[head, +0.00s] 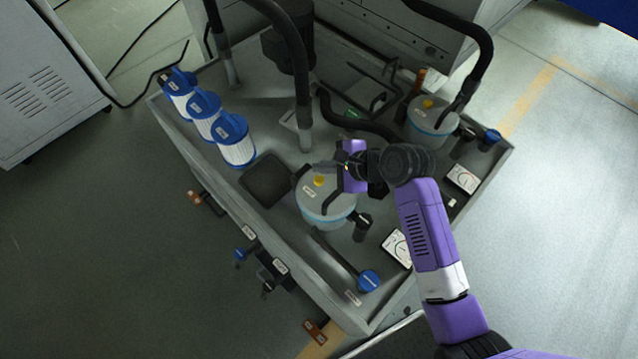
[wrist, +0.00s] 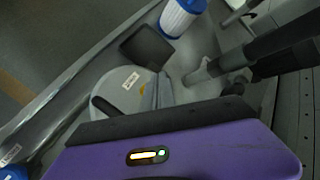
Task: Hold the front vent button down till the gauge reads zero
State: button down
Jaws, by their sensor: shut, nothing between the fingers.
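The front canister (head: 327,205) is a round tub with a pale grey lid and a bluish body. The yellow vent button (head: 319,180) stands up on its lid. My gripper (head: 318,166) is shut and empty, its dark fingertips just beyond the button in the picture. I cannot tell whether they touch it; the button looks raised. The front gauge (head: 397,247) is a white dial right of the canister; its reading is too small to make out. The wrist view shows part of the lid (wrist: 128,92) beyond my gripper (wrist: 165,120); the button is hidden there.
A second canister (head: 432,118) with its own yellow button and another gauge (head: 463,178) sits at the back right. Blue-capped filters (head: 235,140) line the left. Black hoses (head: 300,80) rise from the grey tray (head: 270,255). A blue-handled lever (head: 368,281) is near the front.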

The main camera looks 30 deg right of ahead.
aim_at(323, 181)
jog(key=shift+f, duration=1.05)
jog(key=shift+f, duration=0.15)
dwell(1.1)
jog(key=shift+f, duration=0.3)
jog(key=shift+f, duration=0.55)
dwell(2.4)
dwell(0.6)
jog(key=shift+r+p, duration=0.95)
jog(key=shift+r, duration=0.05)
notch_tip(323, 181, up, 5)
jog(key=p, duration=0.5)
jog(key=shift+p, duration=0.3)
